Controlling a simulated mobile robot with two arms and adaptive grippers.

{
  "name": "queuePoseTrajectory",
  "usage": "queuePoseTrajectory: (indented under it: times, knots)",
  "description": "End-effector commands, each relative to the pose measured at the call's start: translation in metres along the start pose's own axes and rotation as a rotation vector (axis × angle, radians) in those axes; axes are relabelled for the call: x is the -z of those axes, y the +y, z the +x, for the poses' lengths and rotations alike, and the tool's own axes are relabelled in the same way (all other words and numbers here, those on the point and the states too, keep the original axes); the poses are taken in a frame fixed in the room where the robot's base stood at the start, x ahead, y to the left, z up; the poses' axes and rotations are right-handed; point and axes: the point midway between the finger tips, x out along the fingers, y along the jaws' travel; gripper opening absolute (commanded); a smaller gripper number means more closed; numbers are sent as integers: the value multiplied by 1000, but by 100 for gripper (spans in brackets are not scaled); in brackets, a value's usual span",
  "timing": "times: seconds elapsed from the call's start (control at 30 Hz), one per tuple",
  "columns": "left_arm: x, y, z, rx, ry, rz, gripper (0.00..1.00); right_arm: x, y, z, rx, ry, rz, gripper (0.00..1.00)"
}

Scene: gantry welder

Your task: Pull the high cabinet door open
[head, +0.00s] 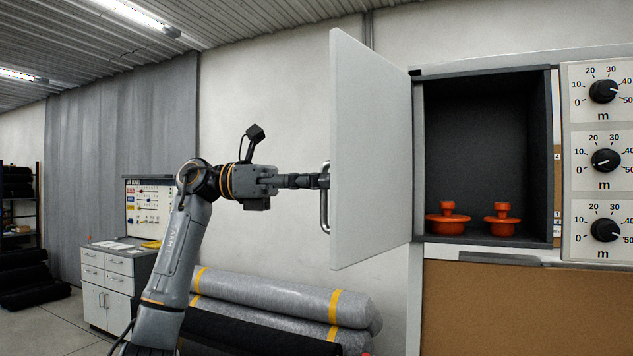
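The high cabinet (489,140) is on the wall at the right, with a dark interior. Its pale grey door (372,150) is hinged on the left side and stands wide open, swung out toward me. A metal bar handle (325,208) is on the door's outer face, at its left. My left gripper (322,181) is at the handle; its fingertips are small and partly hidden against the handle, so I cannot tell whether they are closed on it. My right gripper is out of view. Two orange knobbed parts (447,219) (502,220) stand on the cabinet floor.
Dial panels (602,160) are right of the cabinet, with a brown board (525,310) below. Grey rolls with yellow bands (270,298) lie below my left arm. A white drawer cabinet (108,280) stands at the left. Open floor shows at the lower left.

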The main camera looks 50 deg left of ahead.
Motion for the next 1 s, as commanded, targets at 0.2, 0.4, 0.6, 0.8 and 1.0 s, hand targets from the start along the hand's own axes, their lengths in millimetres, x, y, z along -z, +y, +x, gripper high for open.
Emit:
queuePoseTrajectory:
  times: [0.2,0.4,0.6,0.8,1.0]
  knots:
    - [1,-1,0,4,4,0,33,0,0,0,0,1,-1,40]
    - [1,-1,-8,3,4,0,33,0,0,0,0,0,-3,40]
    - [0,1,-45,1,1,-1,33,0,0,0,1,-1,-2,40]
    - [0,2,-89,5,-1,-1,33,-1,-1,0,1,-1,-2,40]
    - [0,3,-109,5,2,0,33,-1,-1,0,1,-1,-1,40]
